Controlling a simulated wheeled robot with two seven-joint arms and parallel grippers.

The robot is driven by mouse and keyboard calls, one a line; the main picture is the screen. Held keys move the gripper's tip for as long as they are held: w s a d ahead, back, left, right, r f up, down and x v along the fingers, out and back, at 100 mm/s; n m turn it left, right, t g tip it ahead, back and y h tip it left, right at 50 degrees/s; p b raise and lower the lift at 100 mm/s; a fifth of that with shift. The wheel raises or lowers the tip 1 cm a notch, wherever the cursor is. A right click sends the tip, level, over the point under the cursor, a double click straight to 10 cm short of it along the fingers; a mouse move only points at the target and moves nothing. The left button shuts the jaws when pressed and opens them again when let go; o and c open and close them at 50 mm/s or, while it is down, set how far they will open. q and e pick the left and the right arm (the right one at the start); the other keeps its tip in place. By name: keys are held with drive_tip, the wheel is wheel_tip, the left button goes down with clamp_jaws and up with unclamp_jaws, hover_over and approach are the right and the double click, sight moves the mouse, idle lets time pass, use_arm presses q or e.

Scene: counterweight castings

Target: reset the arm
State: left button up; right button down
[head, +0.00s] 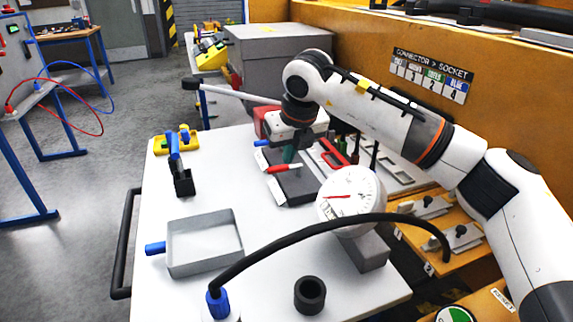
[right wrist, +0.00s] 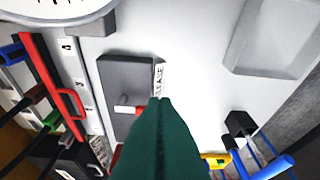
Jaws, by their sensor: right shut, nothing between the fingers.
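My right arm comes in from the right in the head view and reaches over the white table (head: 172,220). My right gripper (head: 288,154) points down above a dark grey block with white labels (head: 295,188). In the right wrist view the teal fingers of the gripper (right wrist: 162,101) are shut together, with nothing between them. The block (right wrist: 124,82) lies just beyond the fingertips there. A red-and-white piece (head: 284,168) lies on the block close to the fingers; I cannot tell whether they touch it. My left gripper is not in view.
A round dial gauge (head: 350,188) stands right of the block, with a black cable (head: 325,225) arching in front. A grey tray (head: 204,269), a black ring (head: 310,294), a black holder (head: 184,184) and a yellow piece (head: 163,145) are on the table.

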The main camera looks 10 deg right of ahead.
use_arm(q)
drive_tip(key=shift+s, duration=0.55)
